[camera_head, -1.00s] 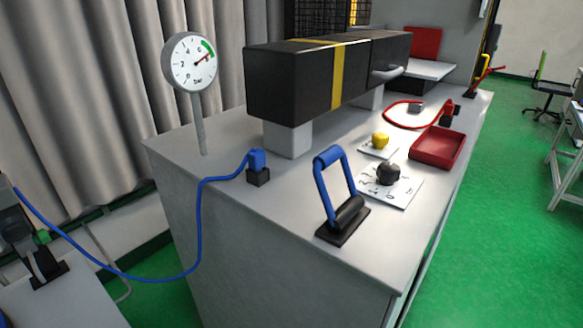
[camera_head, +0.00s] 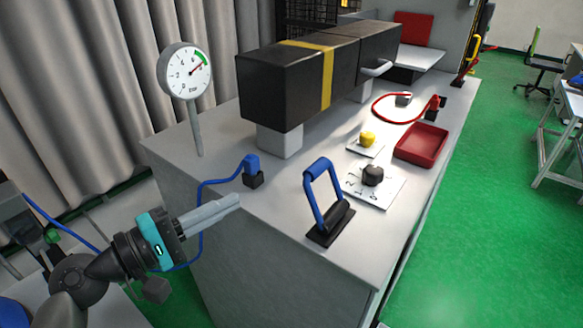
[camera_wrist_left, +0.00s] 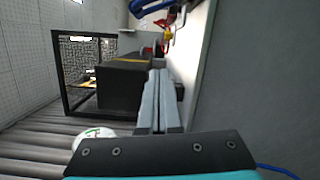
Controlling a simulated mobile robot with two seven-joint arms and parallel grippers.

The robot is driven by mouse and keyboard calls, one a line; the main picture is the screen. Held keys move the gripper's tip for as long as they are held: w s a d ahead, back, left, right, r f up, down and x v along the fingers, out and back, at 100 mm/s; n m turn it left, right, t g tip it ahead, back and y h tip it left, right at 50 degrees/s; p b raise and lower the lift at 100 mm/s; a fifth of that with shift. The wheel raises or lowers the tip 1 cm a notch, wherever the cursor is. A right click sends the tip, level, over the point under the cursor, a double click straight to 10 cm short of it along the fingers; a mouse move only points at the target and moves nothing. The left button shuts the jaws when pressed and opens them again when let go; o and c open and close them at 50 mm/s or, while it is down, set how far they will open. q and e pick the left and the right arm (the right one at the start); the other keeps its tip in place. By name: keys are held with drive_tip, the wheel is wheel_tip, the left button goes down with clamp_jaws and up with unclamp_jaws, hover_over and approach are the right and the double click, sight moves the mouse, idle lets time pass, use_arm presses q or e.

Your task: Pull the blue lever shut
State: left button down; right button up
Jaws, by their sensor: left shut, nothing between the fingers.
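The blue lever (camera_head: 318,193) is a blue U-shaped handle standing raised, leaning slightly left, on a black base near the front of the grey bench top (camera_head: 283,214). In the left wrist view a blue part at the top edge (camera_wrist_left: 148,7) looks like the lever, mostly cut off. My left gripper (camera_head: 236,200) is shut and empty, its long grey fingers pointing right towards the lever. It is left of the lever and apart from it. Its fingers also show in the left wrist view (camera_wrist_left: 158,75). My right gripper is not in view.
A blue cable plug (camera_head: 252,168) sits near the bench's left edge, its cable running behind my left gripper. A gauge (camera_head: 185,72) and a large black box (camera_head: 290,85) stand behind. Right of the lever are a black knob (camera_head: 372,175), yellow knob (camera_head: 367,138) and red tray (camera_head: 421,146).

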use_arm(q)
drive_tip(key=shift+s+r+h, duration=0.2)
drive_tip(key=shift+r+h, duration=0.2)
drive_tip(key=shift+r, duration=0.85)
drive_tip(key=shift+d, duration=0.1)
drive_tip(key=p+x, duration=0.2)
drive_tip(key=x, duration=0.8)
drive_tip(key=shift+r, duration=0.15)
drive_tip(key=shift+s+d+r+p, duration=0.15)
drive_tip(key=shift+s+d+p, duration=0.4)
drive_tip(key=shift+d, duration=0.2)
drive_tip(key=shift+s+d+r+p, duration=0.15)
drive_tip(key=shift+s+d+p, duration=0.4)
drive_tip(key=shift+d, duration=0.25)
drive_tip(key=shift+s+d+r+m+p, duration=0.15)
drive_tip(key=shift+r+m+p, duration=0.1)
drive_tip(key=shift+m+p, duration=0.05)
